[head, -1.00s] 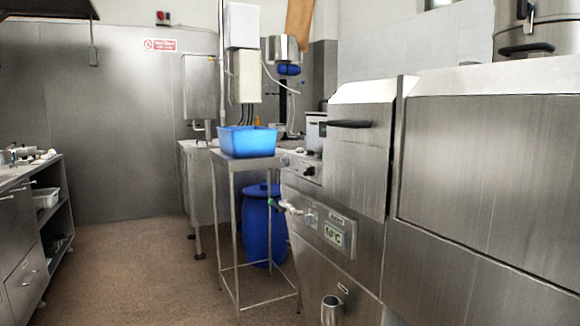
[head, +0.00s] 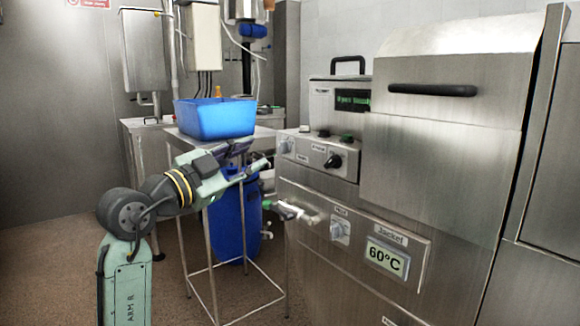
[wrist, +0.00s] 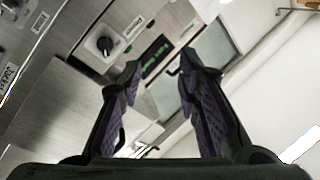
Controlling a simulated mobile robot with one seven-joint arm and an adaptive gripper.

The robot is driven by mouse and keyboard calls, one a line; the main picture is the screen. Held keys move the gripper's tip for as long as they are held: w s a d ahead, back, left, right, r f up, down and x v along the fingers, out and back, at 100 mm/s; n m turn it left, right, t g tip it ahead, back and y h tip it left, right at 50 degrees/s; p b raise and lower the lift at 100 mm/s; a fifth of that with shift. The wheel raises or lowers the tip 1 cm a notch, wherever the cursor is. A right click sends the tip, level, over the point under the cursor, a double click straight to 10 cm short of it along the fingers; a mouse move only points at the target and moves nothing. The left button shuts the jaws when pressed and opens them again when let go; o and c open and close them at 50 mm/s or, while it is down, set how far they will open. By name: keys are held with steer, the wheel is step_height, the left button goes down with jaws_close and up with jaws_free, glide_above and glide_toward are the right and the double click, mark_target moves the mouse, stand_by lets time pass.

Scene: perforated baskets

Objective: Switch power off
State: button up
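The small labels are too blurred to tell which control is power. My gripper (head: 254,158) is left of the panel in the head view. In the wrist view my gripper (wrist: 160,75) is open and empty, apart from the knob.
A blue tub (head: 214,118) sits on a steel stand behind my gripper. A long black handle (head: 432,90) sticks out right of the panel.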

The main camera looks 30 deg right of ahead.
mark_target(329, 162)
steer(key=s+d+f+m+g, duration=0.1)
steer(key=d, duration=0.4)
steer(key=s+d+f+m+g+p, duration=0.1)
steer(key=d+g, duration=0.1)
steer(key=d, duration=0.4)
steer(key=s+d+m+g+p, duration=0.1)
steer(key=d, duration=0.5)
steer(key=shift+s+d+f+g+y, duration=0.1)
steer(key=shift+s+f+g+y, duration=0.2)
steer(key=shift+f+g, duration=0.1)
steer(key=shift+c, duration=0.6)
jaws_close()
